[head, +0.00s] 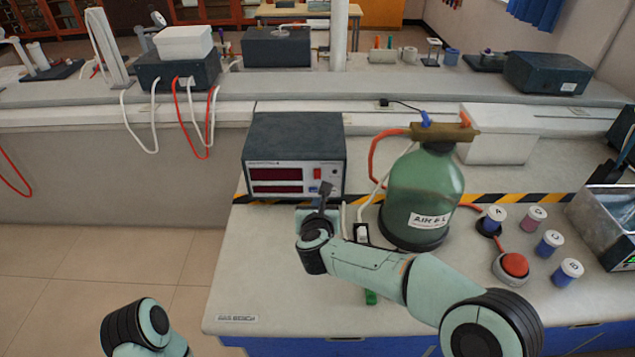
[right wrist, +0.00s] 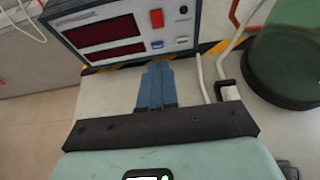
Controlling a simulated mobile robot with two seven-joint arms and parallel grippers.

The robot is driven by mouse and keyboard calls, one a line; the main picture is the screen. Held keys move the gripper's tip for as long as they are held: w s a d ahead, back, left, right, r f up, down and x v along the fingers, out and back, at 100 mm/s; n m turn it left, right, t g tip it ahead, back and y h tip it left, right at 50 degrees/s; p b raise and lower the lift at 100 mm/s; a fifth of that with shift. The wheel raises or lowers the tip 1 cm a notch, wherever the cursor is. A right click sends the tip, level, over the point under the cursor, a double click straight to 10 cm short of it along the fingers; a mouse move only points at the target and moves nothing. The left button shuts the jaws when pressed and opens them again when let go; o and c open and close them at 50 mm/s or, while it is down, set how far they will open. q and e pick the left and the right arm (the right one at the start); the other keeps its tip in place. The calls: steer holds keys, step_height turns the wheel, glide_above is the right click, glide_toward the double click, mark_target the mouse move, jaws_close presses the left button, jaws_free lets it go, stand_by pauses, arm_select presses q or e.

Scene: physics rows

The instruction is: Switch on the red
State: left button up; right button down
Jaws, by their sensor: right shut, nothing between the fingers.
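A dark instrument box (head: 292,140) with a white front panel and two dark red displays stands on the bench. A small red switch (head: 317,173) sits on the panel right of the displays. It shows orange-red in the right wrist view (right wrist: 157,18), with a small blue button (right wrist: 157,45) below it. My right gripper (head: 326,187) is shut and empty just in front of the panel, below the red switch. Its closed fingers (right wrist: 157,70) point at the panel in the right wrist view; I cannot tell whether they touch it. My left gripper is out of view.
A green bottle (head: 424,190) stands right of the box. A big red push button (head: 515,265) on a round base and several lidded pots are farther right. A white rocker piece (head: 362,233) and cables lie near the bottle. The front left bench is clear.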

steer(key=p, duration=0.3)
glide_toward(317, 179)
steer(key=w+f, duration=0.1)
steer(key=x, duration=0.1)
steer(key=p+x, duration=0.1)
steer(key=x, duration=0.2)
steer(key=shift+w+r+p, duration=0.1)
steer(key=shift+r+p, duration=0.25)
steer(key=shift+w+f+p, duration=0.3)
steer(key=shift+w, duration=0.3)
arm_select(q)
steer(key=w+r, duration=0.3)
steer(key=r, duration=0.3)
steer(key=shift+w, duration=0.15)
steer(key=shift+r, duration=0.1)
arm_select(e)
steer(key=shift+s, duration=0.1)
